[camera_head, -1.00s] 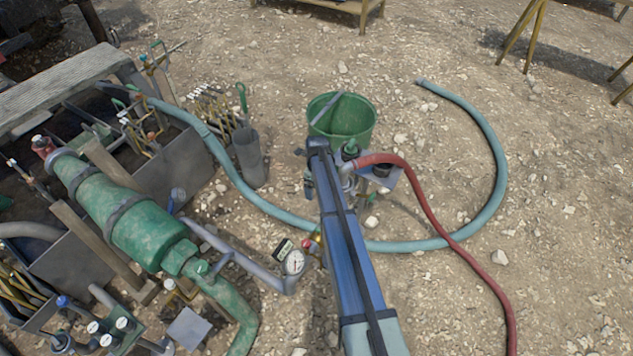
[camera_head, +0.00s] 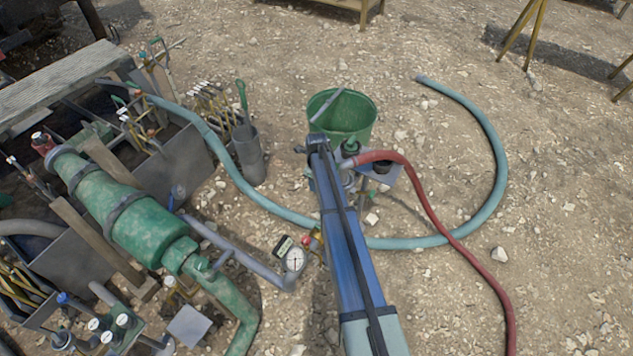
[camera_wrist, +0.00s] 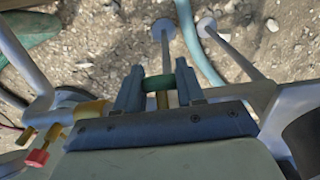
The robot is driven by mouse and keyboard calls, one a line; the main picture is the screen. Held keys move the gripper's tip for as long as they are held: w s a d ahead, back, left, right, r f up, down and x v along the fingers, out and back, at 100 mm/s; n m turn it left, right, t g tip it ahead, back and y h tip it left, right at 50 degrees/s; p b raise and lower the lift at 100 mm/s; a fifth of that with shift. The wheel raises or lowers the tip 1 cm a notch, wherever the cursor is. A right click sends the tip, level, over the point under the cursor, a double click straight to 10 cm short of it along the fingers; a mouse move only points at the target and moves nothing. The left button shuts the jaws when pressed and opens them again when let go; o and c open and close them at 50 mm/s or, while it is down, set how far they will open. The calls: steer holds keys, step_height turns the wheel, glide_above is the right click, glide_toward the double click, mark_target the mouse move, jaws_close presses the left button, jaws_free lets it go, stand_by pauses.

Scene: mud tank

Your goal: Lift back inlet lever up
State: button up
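In the wrist view my gripper (camera_wrist: 160,88) shows two dark fingers standing apart. A green bar-like piece (camera_wrist: 163,81) spans the gap between them, with a brass part (camera_wrist: 162,99) just below it. The green piece may be the lever; its pivot and far end are hidden, and I cannot tell whether the fingers press on it. In the head view my blue arm covers the gripper and the lever. A brass fitting with a red handle (camera_head: 307,241) shows left of the arm, and its red knob also shows at the left of the wrist view (camera_wrist: 37,157).
A pressure gauge (camera_head: 294,258) on a grey pipe (camera_head: 235,252) stands close left of the arm. A green bucket (camera_head: 344,118), a red hose (camera_head: 430,205) and a teal hose (camera_head: 497,170) lie around it. A large green pump body (camera_head: 125,215) fills the left. Gravel at right is open.

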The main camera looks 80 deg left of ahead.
steer(key=shift+c, duration=1.4)
steer(key=shift+r, duration=0.1)
steer(key=shift+s+a+r, duration=0.3)
steer(key=shift+a+r, duration=0.05)
steer(key=shift+r, duration=0.45)
steer(key=shift+o, duration=0.2)
steer(key=shift+s+a+r, duration=0.1)
steer(key=shift+r, duration=0.05)
steer(key=shift+s+a+r, duration=0.15)
steer(key=shift+r, duration=0.4)
steer(key=shift+c, duration=0.3)
steer(key=shift+r, duration=0.1)
